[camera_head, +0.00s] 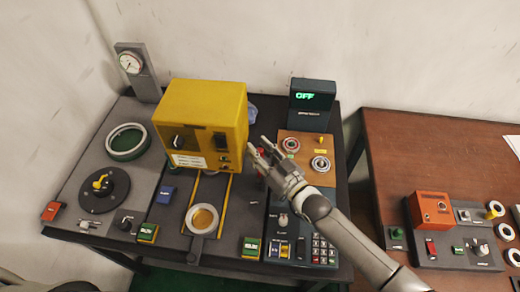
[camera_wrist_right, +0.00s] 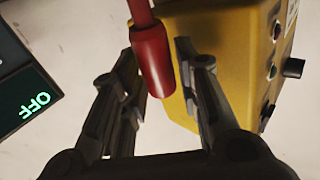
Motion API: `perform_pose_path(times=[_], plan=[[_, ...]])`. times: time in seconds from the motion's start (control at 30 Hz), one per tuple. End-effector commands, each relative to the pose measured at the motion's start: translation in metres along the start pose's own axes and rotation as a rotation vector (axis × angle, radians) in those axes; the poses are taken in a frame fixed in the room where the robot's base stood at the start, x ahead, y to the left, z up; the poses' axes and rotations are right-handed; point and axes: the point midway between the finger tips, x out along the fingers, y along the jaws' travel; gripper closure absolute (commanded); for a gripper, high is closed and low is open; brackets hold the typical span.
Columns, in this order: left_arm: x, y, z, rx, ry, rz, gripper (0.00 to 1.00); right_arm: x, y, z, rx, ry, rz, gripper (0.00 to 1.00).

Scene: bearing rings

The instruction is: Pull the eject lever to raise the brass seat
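The eject lever's red handle (camera_wrist_right: 152,62) shows in the right wrist view, beside the yellow press. In the head view its red part (camera_head: 261,171) is mostly hidden by my gripper. My right gripper (camera_head: 260,153) is at the right side of the yellow press (camera_head: 205,110). In the wrist view its fingers (camera_wrist_right: 155,72) stand apart, one on each side of the red handle; firm contact is not visible. The brass seat (camera_head: 203,218) lies within a pale ring in front of the press, between yellow rails. My left gripper is out of view.
A dark display reading OFF (camera_head: 311,100) stands behind my right gripper. A tan board (camera_head: 307,148) with bearing rings lies right of it. A dial gauge (camera_head: 130,63) and a green ring (camera_head: 127,142) are left.

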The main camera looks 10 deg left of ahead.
Motion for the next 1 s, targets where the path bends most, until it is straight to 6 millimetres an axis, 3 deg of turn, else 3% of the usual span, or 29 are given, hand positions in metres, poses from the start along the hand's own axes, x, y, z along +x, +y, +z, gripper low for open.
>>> perform_pose_path(times=[0.13,0.4,0.67,1.0], plan=[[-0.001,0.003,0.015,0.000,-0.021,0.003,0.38,0.000,0.000,0.000,0.000,0.000,0.000,0.70],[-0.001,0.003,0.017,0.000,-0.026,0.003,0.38,0.000,0.000,0.000,0.001,0.000,0.000,1.00],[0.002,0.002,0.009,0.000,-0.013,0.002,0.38,-0.001,-0.001,0.002,-0.003,0.004,-0.001,1.00],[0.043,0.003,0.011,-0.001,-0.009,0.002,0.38,-0.021,-0.020,0.010,-0.157,0.162,-0.020,1.00]])
